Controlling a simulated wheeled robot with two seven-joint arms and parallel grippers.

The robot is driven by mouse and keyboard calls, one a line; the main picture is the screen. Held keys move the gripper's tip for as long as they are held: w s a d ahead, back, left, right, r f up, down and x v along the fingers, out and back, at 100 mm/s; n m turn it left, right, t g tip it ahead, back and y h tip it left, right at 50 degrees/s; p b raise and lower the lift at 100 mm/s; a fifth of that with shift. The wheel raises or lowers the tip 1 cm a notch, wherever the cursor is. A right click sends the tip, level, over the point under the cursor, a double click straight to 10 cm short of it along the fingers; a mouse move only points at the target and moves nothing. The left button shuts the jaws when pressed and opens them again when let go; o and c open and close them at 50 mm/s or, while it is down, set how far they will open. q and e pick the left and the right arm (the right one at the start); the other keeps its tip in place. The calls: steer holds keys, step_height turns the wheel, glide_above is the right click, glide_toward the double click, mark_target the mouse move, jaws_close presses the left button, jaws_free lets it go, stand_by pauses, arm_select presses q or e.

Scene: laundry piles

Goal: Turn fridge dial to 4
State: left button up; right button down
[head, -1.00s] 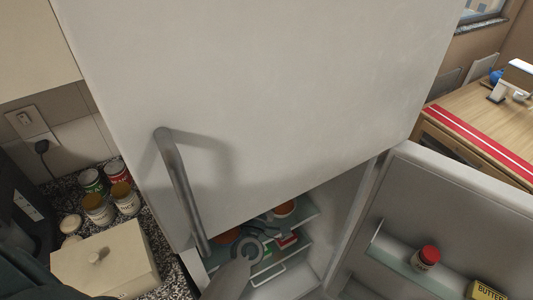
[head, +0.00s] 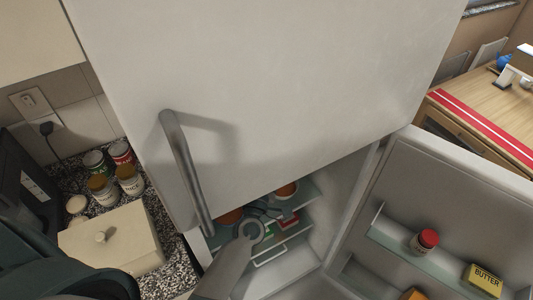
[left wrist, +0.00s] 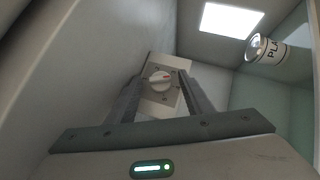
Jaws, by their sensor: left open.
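The fridge dial (left wrist: 158,81) is a round white knob with a red mark, on a beige panel (left wrist: 150,104) inside the fridge. The mark points toward the right of the left wrist view; no numbers are readable. My left gripper (left wrist: 160,77) is open, with one finger on each side of the dial. I cannot tell whether the fingers touch it. In the head view my left gripper (head: 268,211) reaches into the open lower compartment, partly hidden by my wrist, and the dial is not visible. My right gripper is not in view.
The upper fridge door (head: 290,90) is closed, with a long handle (head: 186,170). The lower door (head: 450,190) stands open at right, holding a red-lidded jar (head: 425,241) and butter (head: 484,279). Shelves with food lie around my gripper. A labelled can (left wrist: 267,49) is at upper right.

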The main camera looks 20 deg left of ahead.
arm_select(q)
steer(key=shift+s+f, duration=0.1)
steer(key=shift+s, duration=0.05)
steer(key=b+v, duration=0.8)
steer(key=v, duration=0.9)
